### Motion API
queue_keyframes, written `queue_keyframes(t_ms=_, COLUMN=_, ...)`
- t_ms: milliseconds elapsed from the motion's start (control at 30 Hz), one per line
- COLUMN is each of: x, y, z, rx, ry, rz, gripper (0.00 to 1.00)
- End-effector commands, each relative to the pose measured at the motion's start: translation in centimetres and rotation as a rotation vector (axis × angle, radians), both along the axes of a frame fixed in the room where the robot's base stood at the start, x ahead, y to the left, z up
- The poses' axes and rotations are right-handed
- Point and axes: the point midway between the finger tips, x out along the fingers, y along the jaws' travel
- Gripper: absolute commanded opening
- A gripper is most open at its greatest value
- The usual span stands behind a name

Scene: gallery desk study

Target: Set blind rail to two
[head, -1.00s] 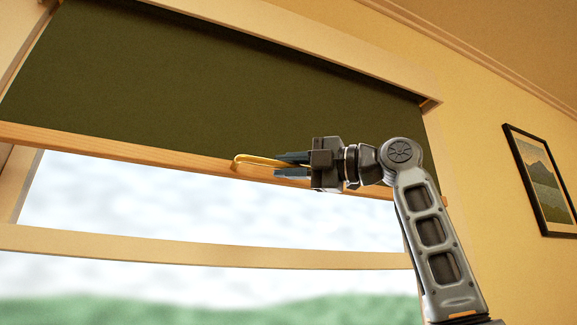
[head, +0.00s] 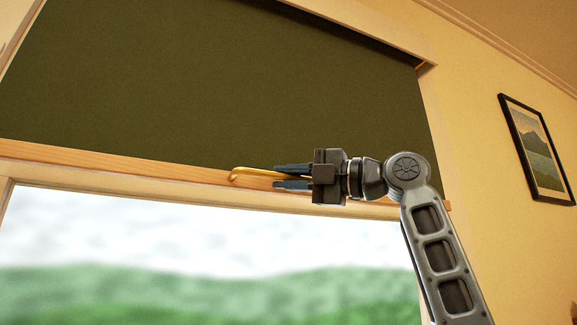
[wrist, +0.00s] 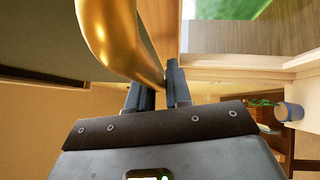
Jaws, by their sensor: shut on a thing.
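The dark green blind (head: 200,90) hangs over the upper window. Its wooden rail (head: 120,168) runs along the bottom edge, sloping down to the right in the head view. A curved brass handle (head: 240,173) sticks out at the rail. My gripper (head: 275,177) is shut on this handle, coming from the right. In the wrist view the brass handle (wrist: 115,35) curves large in front and runs down between my fingers (wrist: 160,78). The fingers hide the gripped part. No numbers or marks for the rail's position can be made out.
Below the rail is clear window glass (head: 200,250) with a blurred green view. A framed picture (head: 536,150) hangs on the yellow wall at right. The wrist view shows a potted plant (wrist: 290,112) by shelves at the right.

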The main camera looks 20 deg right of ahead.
Motion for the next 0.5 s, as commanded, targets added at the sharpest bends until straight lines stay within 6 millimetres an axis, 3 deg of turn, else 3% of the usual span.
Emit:
queue_keyframes(t_ms=33, x=0.0, y=0.0, z=-1.6, rx=-0.001, ry=0.001, rz=0.000, gripper=0.00)
queue_keyframes(t_ms=200, x=0.0, y=0.0, z=-3.5, rx=-0.001, ry=0.001, rz=0.000, gripper=0.00)
queue_keyframes(t_ms=500, x=0.0, y=0.0, z=-4.1, rx=-0.001, ry=0.001, rz=0.000, gripper=0.00)
